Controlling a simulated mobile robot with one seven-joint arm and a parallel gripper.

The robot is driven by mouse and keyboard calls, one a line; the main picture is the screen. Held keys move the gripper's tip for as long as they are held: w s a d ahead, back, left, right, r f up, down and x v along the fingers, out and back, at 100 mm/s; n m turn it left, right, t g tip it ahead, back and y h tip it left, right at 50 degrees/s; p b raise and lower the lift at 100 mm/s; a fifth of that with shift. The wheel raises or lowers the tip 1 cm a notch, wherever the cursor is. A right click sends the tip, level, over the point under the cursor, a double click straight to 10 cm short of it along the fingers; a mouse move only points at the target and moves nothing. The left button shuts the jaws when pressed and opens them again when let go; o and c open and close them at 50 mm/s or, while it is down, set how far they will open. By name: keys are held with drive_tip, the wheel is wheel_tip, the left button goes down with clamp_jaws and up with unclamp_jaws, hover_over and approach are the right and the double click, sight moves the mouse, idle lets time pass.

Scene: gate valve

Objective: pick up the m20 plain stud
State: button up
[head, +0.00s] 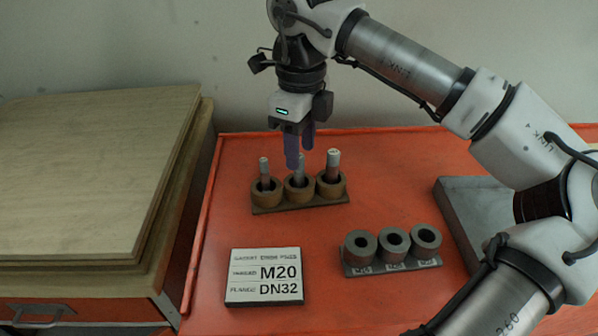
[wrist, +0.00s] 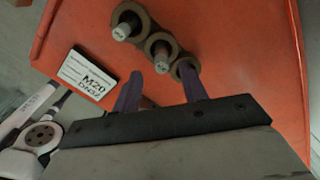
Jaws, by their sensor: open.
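Three metal studs stand upright, each in a round brown cup on a shared base (head: 300,203). In the head view the left stud (head: 264,168) looks thinnest, the middle stud (head: 299,175) lies under my gripper, and the right stud (head: 333,160) looks thickest. No readable mark shows which is M20. My gripper (head: 299,150) is open and points down above the cups, its fingers overlapping the middle stud's top in the picture. In the wrist view two stud tops (wrist: 122,32) show; the lowest cup (wrist: 178,66) is partly hidden by the right finger.
A card (head: 263,277) reading M20 and DN32 lies in front of the studs. A rack of three grey collars (head: 393,243) stands front right. A grey block (head: 480,205) is at the right, a wooden board (head: 95,165) at the left.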

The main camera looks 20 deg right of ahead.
sight(299, 175)
drive_tip(key=shift+w+a+f+p, duration=0.15)
drive_tip(key=shift+f+p, duration=0.3)
drive_tip(key=shift+f, duration=0.9)
drive_tip(key=shift+w+d+f+p, duration=0.15)
drive_tip(key=shift+f+p, duration=0.3)
drive_tip(key=shift+f, duration=0.9)
drive_tip(key=shift+a, duration=0.1)
drive_tip(key=shift+c, duration=0.4)
clamp_jaws()
